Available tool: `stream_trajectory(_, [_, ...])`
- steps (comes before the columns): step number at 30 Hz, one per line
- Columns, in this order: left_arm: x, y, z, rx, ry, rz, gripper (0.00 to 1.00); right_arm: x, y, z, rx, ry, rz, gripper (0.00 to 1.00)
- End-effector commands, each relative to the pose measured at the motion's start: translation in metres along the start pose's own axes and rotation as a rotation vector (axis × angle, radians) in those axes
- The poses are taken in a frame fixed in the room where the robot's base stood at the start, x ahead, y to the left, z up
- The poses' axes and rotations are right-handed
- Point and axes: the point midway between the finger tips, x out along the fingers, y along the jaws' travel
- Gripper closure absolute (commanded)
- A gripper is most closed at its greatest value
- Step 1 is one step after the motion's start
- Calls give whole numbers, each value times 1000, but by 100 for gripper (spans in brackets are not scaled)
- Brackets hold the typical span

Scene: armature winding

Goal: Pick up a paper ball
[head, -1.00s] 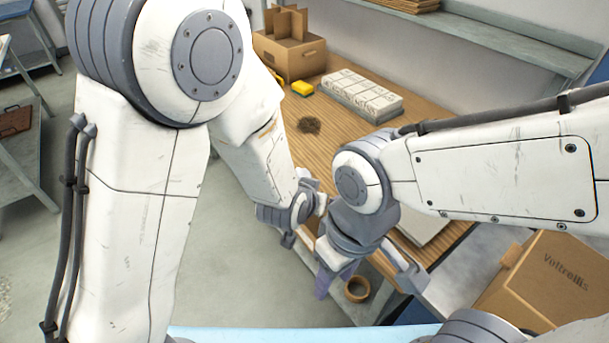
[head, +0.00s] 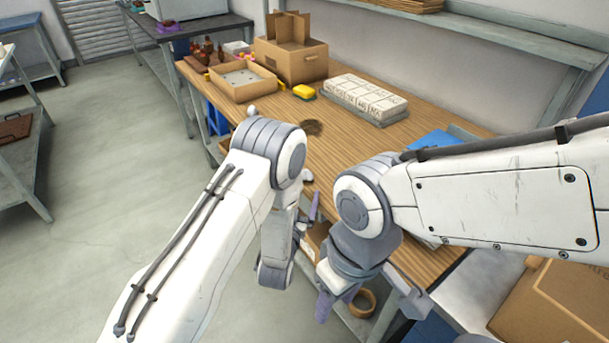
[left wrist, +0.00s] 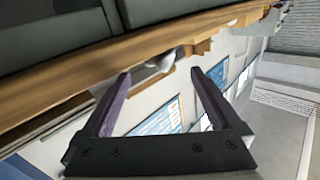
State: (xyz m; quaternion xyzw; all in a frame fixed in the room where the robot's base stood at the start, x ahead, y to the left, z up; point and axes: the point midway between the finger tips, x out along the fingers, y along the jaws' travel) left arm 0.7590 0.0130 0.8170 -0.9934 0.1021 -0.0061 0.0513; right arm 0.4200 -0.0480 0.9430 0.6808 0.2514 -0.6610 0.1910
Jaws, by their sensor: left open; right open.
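I cannot make out a paper ball for certain. A small pale rounded thing (left wrist: 160,64) shows at the table edge between my left fingers in the left wrist view; I cannot tell what it is. My left gripper (left wrist: 160,73) is open, with nothing between its fingers. In the head view it is mostly hidden by my left arm, with a purple finger showing beside the table's front edge. My right gripper (head: 366,301) is open and points down in front of the table, apart from anything.
The wooden table (head: 360,155) holds a shallow tray (head: 243,92), a divided cardboard box (head: 298,62), a yellow block (head: 304,91), a white block stack (head: 362,100) and a dark brown patch (head: 311,128). A tape roll (head: 362,303) lies below. The table's middle is clear.

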Motion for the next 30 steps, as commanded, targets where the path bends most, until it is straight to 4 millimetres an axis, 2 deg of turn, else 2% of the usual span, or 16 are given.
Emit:
stream_trajectory(5, [13, 0, 0, 1, 1, -1, 3, -2, 0, 0, 0, 0, 0, 50])
stream_trajectory(13, [52, 0, 0, 1, 0, -1, 3, -6, 0, 0, 0, 0, 0, 50])
stream_trajectory(16, [58, 0, 0, 1, -1, 0, 3, -6, 0, 0, 0, 0, 0, 50])
stream_trajectory(23, [59, 0, 1, 1, -2, 0, 3, -6, 0, 0, 0, 0, 0, 50])
stream_trajectory(27, [59, 0, 0, 1, -2, 0, 57, -6, 0, 0, 0, 0, 0, 50])
stream_trajectory(30, [59, 0, 0, 1, -2, 1, 91, -6, 0, 0, 0, 0, 0, 50])
